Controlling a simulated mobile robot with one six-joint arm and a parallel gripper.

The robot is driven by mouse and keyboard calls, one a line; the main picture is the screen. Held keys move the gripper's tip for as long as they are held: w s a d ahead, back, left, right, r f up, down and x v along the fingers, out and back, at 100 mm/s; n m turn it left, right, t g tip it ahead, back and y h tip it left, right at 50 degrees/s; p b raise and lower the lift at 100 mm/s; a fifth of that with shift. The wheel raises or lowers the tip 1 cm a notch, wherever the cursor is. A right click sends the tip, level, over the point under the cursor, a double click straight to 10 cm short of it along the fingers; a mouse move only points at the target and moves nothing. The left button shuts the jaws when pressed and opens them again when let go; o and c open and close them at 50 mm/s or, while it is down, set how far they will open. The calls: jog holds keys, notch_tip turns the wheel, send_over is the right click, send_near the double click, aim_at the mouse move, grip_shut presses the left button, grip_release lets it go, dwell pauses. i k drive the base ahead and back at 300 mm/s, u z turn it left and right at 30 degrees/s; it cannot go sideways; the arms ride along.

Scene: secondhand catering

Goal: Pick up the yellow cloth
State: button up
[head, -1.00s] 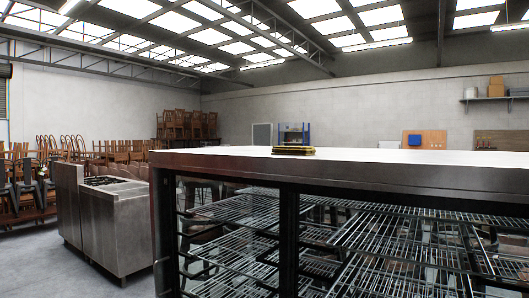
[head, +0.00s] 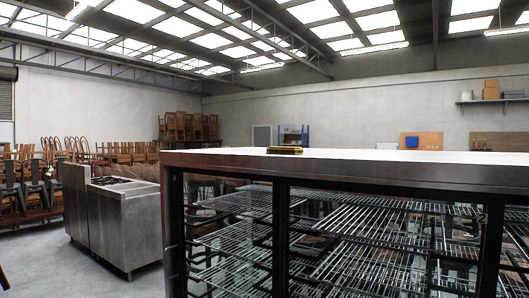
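The yellow cloth (head: 285,150) shows as a small, flat, dark-edged yellow shape. My gripper is not in the head view.
The cabinet has glass sides and wire racks (head: 370,225) inside. A steel cooker (head: 125,220) stands to the left, with a floor gap between. A shelf (head: 492,101) hangs at the back right. The rest of the visible cabinet top looks clear.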

aim_at(290, 150)
jog(key=z, duration=0.1)
jog(key=k, duration=0.5)
jog(key=u, duration=1.1)
jog(key=i, duration=1.25)
jog(key=z, duration=1.55)
